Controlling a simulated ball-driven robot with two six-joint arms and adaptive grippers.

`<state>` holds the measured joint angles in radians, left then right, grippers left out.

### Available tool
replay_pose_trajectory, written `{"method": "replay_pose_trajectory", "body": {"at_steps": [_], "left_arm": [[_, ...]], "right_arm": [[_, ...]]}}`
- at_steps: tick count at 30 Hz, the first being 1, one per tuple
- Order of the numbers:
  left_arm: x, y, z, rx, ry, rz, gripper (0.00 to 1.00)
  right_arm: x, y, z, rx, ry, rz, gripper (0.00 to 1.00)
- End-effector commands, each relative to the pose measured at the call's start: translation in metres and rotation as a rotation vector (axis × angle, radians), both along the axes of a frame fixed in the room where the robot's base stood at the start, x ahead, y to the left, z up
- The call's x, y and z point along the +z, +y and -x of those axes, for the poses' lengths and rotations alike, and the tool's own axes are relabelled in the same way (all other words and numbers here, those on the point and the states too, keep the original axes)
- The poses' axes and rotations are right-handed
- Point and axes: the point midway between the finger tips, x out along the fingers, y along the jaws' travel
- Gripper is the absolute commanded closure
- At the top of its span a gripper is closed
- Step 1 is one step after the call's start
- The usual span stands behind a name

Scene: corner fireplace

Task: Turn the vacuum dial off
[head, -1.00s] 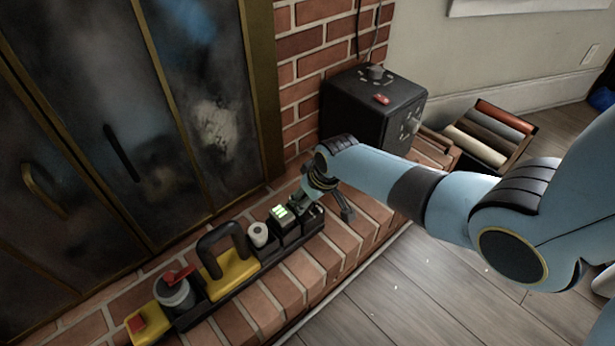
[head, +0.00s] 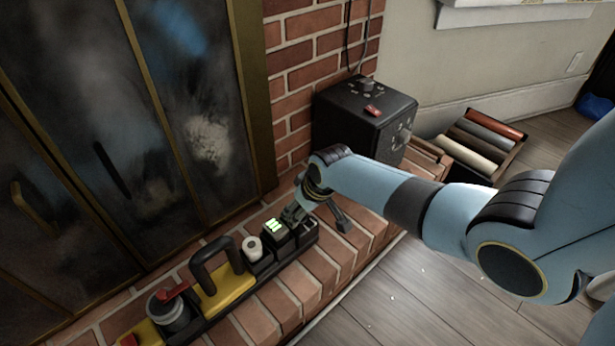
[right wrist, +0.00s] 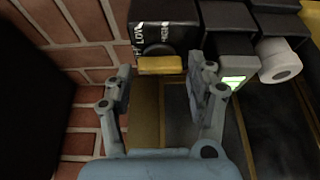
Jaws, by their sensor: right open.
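A dial with a yellow bar (right wrist: 160,65) sits on a black module (right wrist: 165,22) with white lettering, partly readable as "LOW", in the right wrist view. My right gripper (right wrist: 162,80) is open, with one finger on each side of the dial's bar and nothing held. I cannot tell whether either finger touches the bar. In the head view my right gripper (head: 294,213) points down at the right end of the black tool strip (head: 245,291) and hides the dial there. My left gripper is out of view.
A green-lit module (head: 275,226) and a white roll (head: 253,248) stand close beside the gripper. A black handle (head: 213,259) rises farther along the strip. A black box (head: 350,115) stands at the back. Dark fireplace doors (head: 90,130) border the brick ledge.

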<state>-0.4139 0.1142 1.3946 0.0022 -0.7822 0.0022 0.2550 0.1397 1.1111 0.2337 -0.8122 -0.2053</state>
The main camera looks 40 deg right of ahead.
Motion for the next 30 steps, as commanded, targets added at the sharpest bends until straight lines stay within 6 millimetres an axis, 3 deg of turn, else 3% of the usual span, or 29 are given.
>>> {"method": "replay_pose_trajectory", "body": {"at_steps": [16, 21, 30], "left_arm": [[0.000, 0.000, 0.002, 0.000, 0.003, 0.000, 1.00], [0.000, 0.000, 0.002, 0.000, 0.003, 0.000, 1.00], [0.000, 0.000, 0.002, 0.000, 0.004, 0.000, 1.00]], "right_arm": [[0.089, -0.004, 0.037, 0.001, -0.001, 0.002, 0.44], [0.102, -0.004, 0.043, 0.001, 0.001, 0.002, 0.44], [0.104, -0.004, 0.043, 0.001, 0.001, 0.000, 0.44]]}}
